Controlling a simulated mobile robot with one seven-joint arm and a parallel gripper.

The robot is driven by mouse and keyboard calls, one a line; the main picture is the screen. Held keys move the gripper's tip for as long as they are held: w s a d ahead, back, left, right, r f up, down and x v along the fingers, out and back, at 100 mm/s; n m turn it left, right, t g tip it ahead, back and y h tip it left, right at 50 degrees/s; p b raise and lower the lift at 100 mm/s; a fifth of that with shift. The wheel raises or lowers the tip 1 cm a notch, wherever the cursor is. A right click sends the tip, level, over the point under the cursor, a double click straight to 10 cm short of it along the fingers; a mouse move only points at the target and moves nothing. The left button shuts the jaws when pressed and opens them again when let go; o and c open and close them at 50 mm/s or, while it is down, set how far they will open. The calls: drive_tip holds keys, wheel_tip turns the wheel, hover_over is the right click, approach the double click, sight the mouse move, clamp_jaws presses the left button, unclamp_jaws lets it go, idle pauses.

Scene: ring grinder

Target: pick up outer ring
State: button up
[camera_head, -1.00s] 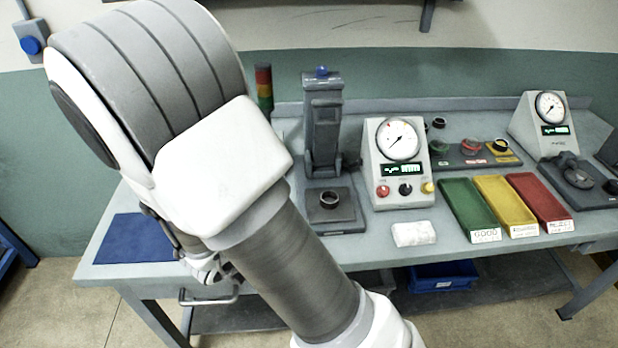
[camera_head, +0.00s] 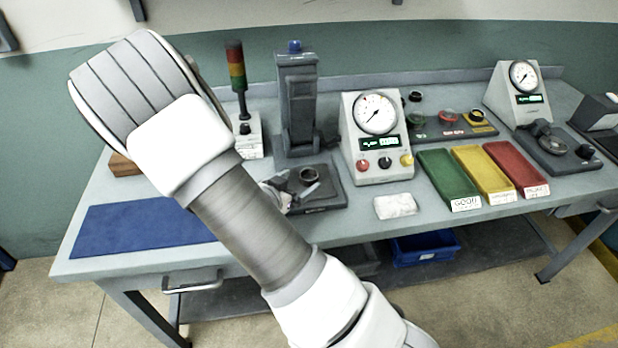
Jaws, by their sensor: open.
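A small dark ring (camera_head: 309,174), which looks like the outer ring, lies on the flat base of the grey press-like stand (camera_head: 298,100). My gripper (camera_head: 296,186) is open, low over the front left of that base and right beside the ring. Its fingers point toward the ring, one on the near side. My forearm hides much of the gripper, and I cannot tell whether a finger touches the ring.
A gauge box (camera_head: 366,162) stands right of the stand, with a white cloth (camera_head: 395,206) in front. Green (camera_head: 448,180), yellow (camera_head: 484,174) and red (camera_head: 517,170) trays lie further right. A signal lamp (camera_head: 236,75) stands left. The blue mat (camera_head: 140,232) is clear.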

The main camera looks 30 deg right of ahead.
sight(313, 170)
drive_tip(key=x, duration=0.3)
drive_tip(key=shift+w+d+f, duration=0.15)
drive_tip(key=shift+f, duration=0.35)
drive_tip(key=shift+w+d+f, duration=0.2)
drive_tip(key=shift+w+d, duration=0.15)
drive_tip(key=shift+d, duration=0.1)
clamp_jaws()
drive_tip(key=shift+r, duration=0.15)
drive_tip(key=shift+r, duration=0.55)
wheel_tip(313, 170, up, 3)
drive_tip(key=shift+f, duration=0.15)
drive_tip(key=s+d+r, duration=0.7)
drive_tip(key=s+d, duration=0.1)
drive_tip(key=w+a+r+n+t+y, duration=0.2)
drive_tip(key=w+a+n+y, duration=0.1)
drive_tip(key=a, duration=0.7)
drive_tip(key=w+a+r+n+t+y, duration=0.2)
drive_tip(key=w+a+n+t+y, duration=0.1)
drive_tip(key=a, duration=0.8)
drive_tip(key=shift+w+a+n+y, duration=0.45)
drive_tip(key=shift+w+n, duration=0.35)
drive_tip(key=shift+w, duration=0.4)
